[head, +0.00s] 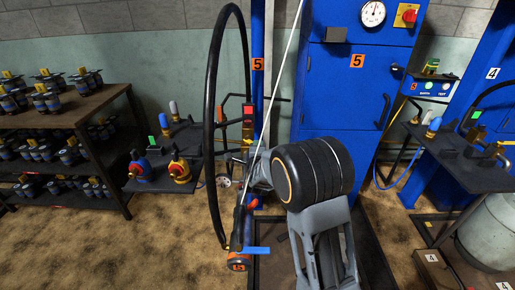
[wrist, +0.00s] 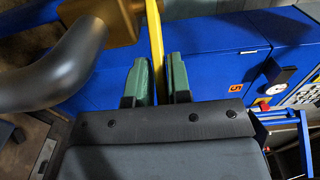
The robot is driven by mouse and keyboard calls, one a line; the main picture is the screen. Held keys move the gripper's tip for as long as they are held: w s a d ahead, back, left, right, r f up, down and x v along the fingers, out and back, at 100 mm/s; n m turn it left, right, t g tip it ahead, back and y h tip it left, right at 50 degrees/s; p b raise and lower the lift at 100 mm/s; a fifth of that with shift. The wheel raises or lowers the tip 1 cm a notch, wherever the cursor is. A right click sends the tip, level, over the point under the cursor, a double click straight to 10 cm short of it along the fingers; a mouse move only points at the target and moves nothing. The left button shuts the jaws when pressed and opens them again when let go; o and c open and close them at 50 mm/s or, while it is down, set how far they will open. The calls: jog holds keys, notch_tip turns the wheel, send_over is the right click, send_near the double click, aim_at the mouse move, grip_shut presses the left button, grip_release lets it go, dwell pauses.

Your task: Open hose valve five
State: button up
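In the wrist view a brass valve body (wrist: 118,18) sits at the top, beside a thick dark grey bent pipe (wrist: 62,68). A yellow lever (wrist: 154,30) runs down from the top between the two green fingertips of my gripper (wrist: 158,75). The fingers are close together, with the lever nearly filling the gap, and look shut on it. In the head view a small yellow part (head: 247,142) shows on the station under the orange 5 label (head: 258,64). My arm covers much of that area, and my fingertips cannot be made out there.
A black hose (head: 210,110) loops down to an orange-black end piece (head: 238,264) with a blue handle (head: 256,250). The blue cabinet (head: 340,95) stands behind. Shelves (head: 125,190) with regulators are left; a side table (head: 440,150) is right. Carpet at lower left is clear.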

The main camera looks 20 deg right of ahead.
jog(key=o, duration=0.3)
jog(key=p+v, duration=0.1)
jog(key=v, duration=1.3)
jog(key=shift+w+r, duration=0.1)
jog(key=shift+c, duration=0.3)
